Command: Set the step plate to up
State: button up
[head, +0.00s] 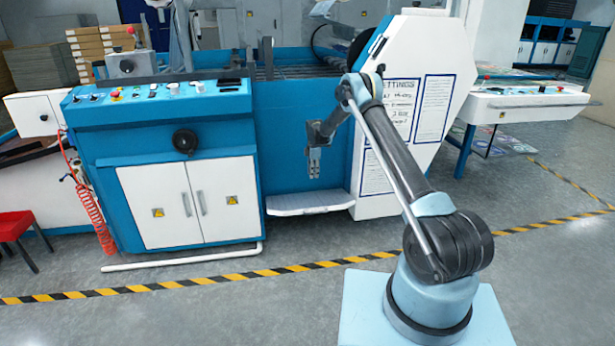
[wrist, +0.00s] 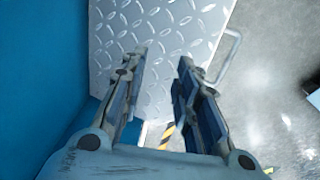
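The step plate (head: 310,203) is a pale metal plate at the foot of the blue machine. It sticks out roughly level, low above the floor. In the wrist view its raised diamond tread (wrist: 165,40) fills the upper middle, and a thin bar handle (wrist: 231,55) runs along its right edge. My gripper (head: 314,175) points down in front of the machine, above the plate and apart from it as far as I can see. In the wrist view my gripper (wrist: 163,58) has its two fingers apart with nothing between them.
The blue machine (head: 290,140) stands close behind my gripper. A white panel with settings sheets (head: 402,110) is to the right of the plate. White cabinet doors (head: 190,200) are to the left. The floor in front (head: 270,310) is clear, with a yellow and black stripe (head: 190,284).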

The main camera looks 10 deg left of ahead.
notch_tip(320, 180, up, 14)
jog(key=s, duration=0.1)
jog(key=shift+s+a, duration=0.2)
jog(key=shift+s, duration=0.15)
jog(key=shift+f, duration=0.1)
dwell(0.3)
